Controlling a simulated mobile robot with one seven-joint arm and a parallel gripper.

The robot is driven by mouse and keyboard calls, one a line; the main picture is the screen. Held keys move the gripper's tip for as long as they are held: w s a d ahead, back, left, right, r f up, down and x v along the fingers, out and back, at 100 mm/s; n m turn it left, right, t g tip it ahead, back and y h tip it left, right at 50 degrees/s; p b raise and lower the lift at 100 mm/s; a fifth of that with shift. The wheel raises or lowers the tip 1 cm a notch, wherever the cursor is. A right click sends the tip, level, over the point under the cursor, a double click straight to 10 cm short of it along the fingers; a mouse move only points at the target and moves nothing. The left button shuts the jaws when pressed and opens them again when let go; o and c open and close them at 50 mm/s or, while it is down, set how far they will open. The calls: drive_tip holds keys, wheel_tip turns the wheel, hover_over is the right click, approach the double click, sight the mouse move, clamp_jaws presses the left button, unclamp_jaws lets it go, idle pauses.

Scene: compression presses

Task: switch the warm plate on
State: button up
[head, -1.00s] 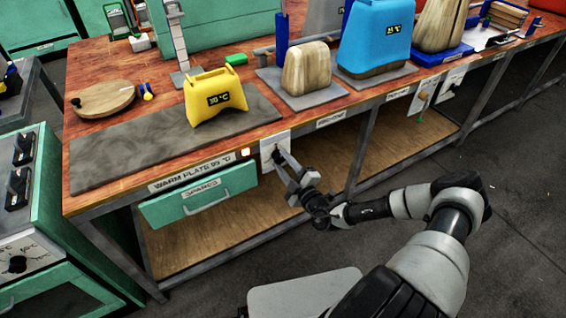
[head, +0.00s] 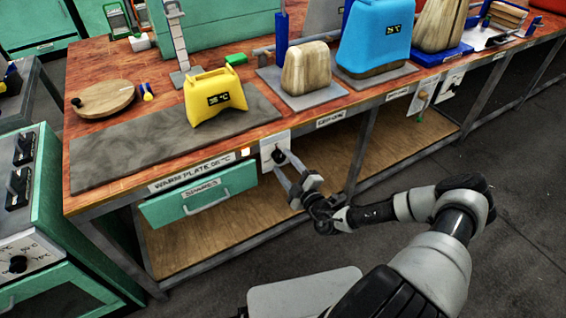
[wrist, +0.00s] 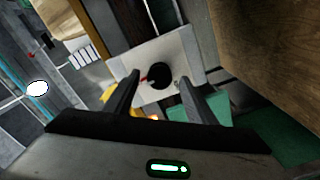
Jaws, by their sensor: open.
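The warm plate (head: 110,161) is a flat grey slab along the bench's front left, labelled "WARM PLATE 95 °C" on the edge below. A white panel with a black knob (head: 277,156) is on the bench front, right of that label. In the wrist view, the black knob (wrist: 159,76) sits on its white plate (wrist: 185,52) with a small red mark at its left. My gripper (head: 278,163) is open in front of the panel. In the wrist view, the fingers of my gripper (wrist: 157,88) stand on either side of the knob; I cannot tell whether they touch it.
A yellow container (head: 214,98) stands on the plate's right end. The green "SPARES" drawer (head: 200,197) is below the label, left of my gripper. A wooden block (head: 305,70) and a blue container (head: 375,38) stand farther right. The floor (head: 480,250) at right is clear.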

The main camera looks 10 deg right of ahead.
drive_tip(key=p+v, duration=0.1)
drive_tip(key=v, duration=1.5)
